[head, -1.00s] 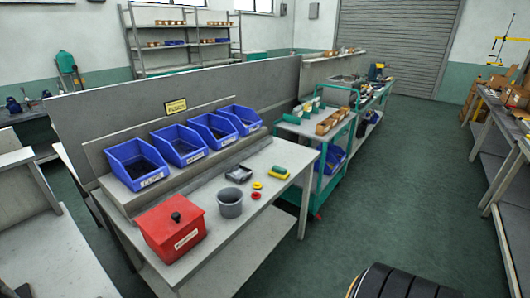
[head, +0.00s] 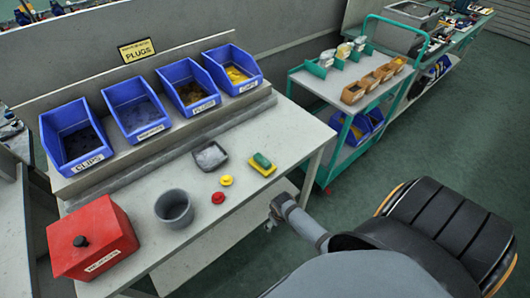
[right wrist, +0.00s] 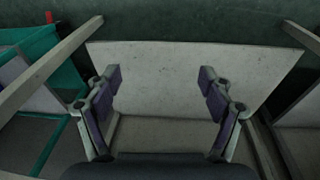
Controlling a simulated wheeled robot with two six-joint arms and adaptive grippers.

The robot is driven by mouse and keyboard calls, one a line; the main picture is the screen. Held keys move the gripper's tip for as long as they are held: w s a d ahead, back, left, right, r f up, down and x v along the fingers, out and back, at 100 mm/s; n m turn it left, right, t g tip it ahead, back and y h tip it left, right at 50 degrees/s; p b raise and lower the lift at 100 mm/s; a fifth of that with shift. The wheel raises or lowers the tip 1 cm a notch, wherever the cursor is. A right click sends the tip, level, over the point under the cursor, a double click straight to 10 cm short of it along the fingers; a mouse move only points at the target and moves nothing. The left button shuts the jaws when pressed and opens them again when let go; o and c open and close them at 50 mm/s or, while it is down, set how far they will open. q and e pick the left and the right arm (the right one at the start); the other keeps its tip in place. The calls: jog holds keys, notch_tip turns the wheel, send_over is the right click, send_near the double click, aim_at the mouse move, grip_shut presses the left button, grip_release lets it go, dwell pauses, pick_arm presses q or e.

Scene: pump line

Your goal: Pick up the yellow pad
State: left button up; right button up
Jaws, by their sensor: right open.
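The yellow pad (head: 262,170) lies flat near the right end of the grey worktable (head: 235,222), with a green block (head: 262,160) on top, so only its edges show. My right gripper (right wrist: 160,88) is open and empty in the right wrist view, with its two fingers well apart. A pale flat surface is behind the fingers there, and the pad is not in that view. In the head view my right arm reaches from the right to the table's front edge, below the pad and apart from it. My left gripper is not in view.
A grey dish (head: 210,155), a yellow knob (head: 226,180) and a red knob (head: 218,197) lie left of the pad. A grey cup (head: 174,208) and a red box (head: 92,238) stand farther left. Blue bins (head: 188,85) line the back. A green cart (head: 340,95) stands to the right.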

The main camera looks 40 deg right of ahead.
jog(key=w+a+r+p, duration=0.1)
jog(key=w+r, duration=0.2)
jog(key=r, duration=0.7)
jog(key=w+r+p, duration=0.1)
jog(key=w+r, duration=0.2)
jog(key=r, duration=0.7)
jog(key=n+g, duration=0.1)
jog(key=g, duration=0.1)
send_near(263, 160)
jog(key=shift+w+d+f+y, duration=0.1)
jog(key=shift+d+f+y, duration=0.1)
jog(key=shift+d+y, duration=0.25)
notch_tip(263, 160, down, 6)
jog(key=b, duration=0.5)
jog(key=shift+r, duration=0.2)
jog(key=f+b, duration=0.2)
jog(key=f, duration=0.1)
jog(key=f+b, duration=0.2)
jog(key=shift+s, duration=0.35)
jog(key=shift+f, duration=0.1)
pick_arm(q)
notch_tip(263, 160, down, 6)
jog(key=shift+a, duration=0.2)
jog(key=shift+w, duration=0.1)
pick_arm(e)
jog(key=c, duration=1.3)
jog(key=shift+o, duration=0.2)
jog(key=shift+r, duration=0.2)
